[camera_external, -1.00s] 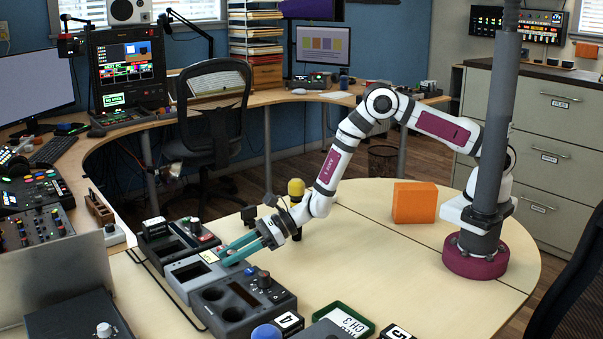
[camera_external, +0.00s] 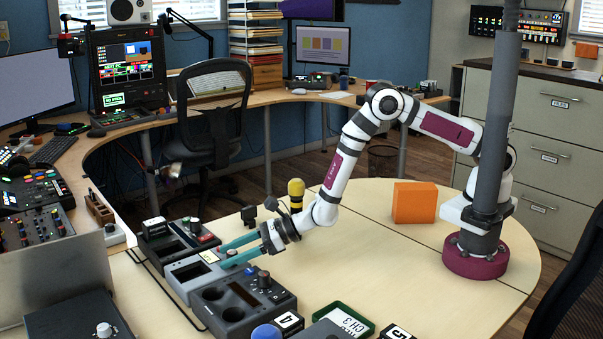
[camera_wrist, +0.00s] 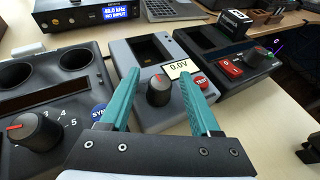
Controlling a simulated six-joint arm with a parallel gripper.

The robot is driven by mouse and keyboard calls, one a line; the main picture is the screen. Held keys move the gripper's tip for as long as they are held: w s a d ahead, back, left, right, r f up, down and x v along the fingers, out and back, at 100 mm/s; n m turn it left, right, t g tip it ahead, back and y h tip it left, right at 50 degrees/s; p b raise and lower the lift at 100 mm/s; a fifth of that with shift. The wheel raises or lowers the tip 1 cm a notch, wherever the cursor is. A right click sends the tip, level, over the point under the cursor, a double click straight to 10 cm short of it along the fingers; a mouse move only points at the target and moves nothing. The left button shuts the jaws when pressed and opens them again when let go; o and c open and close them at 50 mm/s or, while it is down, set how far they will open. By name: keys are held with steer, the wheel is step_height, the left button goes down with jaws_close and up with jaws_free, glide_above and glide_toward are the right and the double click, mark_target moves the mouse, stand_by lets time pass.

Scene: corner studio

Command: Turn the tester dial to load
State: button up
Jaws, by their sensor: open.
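The tester (camera_wrist: 145,55) is the grey box in the middle of the wrist view, with a small screen reading 0.0V, a red TEST button (camera_wrist: 201,82) and a dark dial (camera_wrist: 159,90) with a red pointer mark. In the external view the tester (camera_external: 185,272) stands between two darker boxes. My gripper (camera_wrist: 165,82) is open, its two teal fingers apart. In the wrist view the fingers stand to either side of the dial. In the external view my gripper (camera_external: 221,256) reaches over the tester's right end. I cannot tell whether a finger touches the dial.
A dark box with two round wells and a numbered knob (camera_wrist: 35,130) is close on the left in the wrist view. Another dark box with a red switch (camera_wrist: 231,67) and a knob is on the right. An orange block (camera_external: 414,203) stands on the table, away from my gripper.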

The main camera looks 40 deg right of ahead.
steer(key=v, duration=1.6)
steer(key=shift+w+a, duration=0.1)
steer(key=w+f+n+g+y, duration=0.1)
steer(key=f+y, duration=0.1)
steer(key=w+d+f+n+g+y, duration=0.1)
steer(key=w+f, duration=0.1)
steer(key=w+d+f+n+g+y, duration=0.1)
steer(key=f+y, duration=0.1)
steer(key=shift+w+d+f+y, duration=0.2)
steer(key=shift+d+y, duration=0.05)
steer(key=shift+y, duration=0.05)
steer(key=shift+a, duration=0.25)
steer(key=x, duration=1.5)
steer(key=shift+s+r, duration=0.2)
